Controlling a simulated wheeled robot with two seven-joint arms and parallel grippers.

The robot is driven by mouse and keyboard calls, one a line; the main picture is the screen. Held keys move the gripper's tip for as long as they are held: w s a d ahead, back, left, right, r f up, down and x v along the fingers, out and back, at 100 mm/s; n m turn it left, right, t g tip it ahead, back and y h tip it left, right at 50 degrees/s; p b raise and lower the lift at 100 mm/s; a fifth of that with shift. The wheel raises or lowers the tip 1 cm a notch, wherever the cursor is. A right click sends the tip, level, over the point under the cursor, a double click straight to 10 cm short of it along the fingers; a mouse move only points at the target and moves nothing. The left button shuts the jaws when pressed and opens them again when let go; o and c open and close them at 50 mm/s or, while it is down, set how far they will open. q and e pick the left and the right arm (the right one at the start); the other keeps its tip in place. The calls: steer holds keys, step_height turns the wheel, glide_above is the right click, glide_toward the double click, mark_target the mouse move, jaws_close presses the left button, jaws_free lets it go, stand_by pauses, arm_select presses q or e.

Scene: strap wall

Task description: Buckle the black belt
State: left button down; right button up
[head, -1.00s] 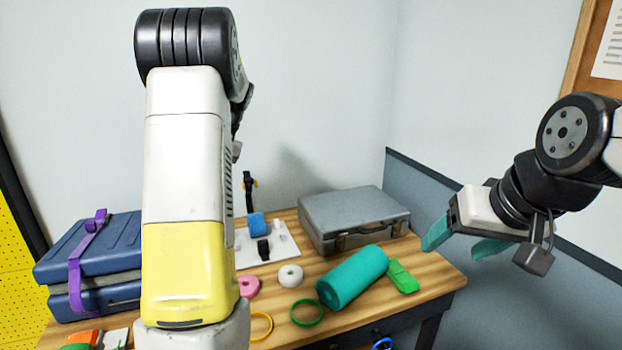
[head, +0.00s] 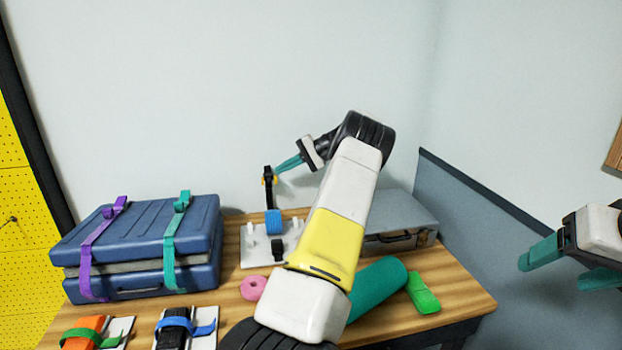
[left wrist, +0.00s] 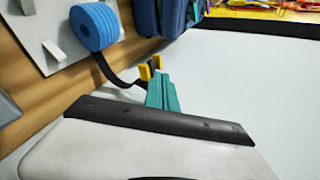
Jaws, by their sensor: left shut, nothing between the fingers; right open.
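The black belt (head: 268,192) rises from behind a blue roll (head: 273,222) on a white board (head: 255,258), its raised end carrying yellow-orange pieces. A small black part (head: 278,248), perhaps its buckle, sits in front of the roll. My left gripper (head: 280,171) has its teal fingers shut and empty, tips close beside the belt's raised end; I cannot tell if they touch. In the left wrist view the belt (left wrist: 108,68) runs from the blue roll (left wrist: 95,26) to the yellow pieces (left wrist: 150,68) by the fingertips. My right gripper (head: 555,265) is open, empty, far right.
A blue case (head: 140,245) with purple and teal straps stands at left. A grey case (head: 400,225) stands behind my left arm. A green roll (head: 378,288), a green block (head: 422,293) and a pink ring (head: 253,288) lie on the table. Two strap boards are at front left.

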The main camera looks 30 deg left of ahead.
mark_target(278, 178)
arm_select(q)
steer(key=w+d+f+m+y, duration=0.1)
steer(key=w+d+f+y, duration=0.35)
steer(key=w+f, duration=0.2)
steer(key=shift+y, duration=0.45)
steer(key=x, duration=1)
steer(key=shift+w+a+r, duration=0.15)
steer(key=shift+w+r, duration=0.1)
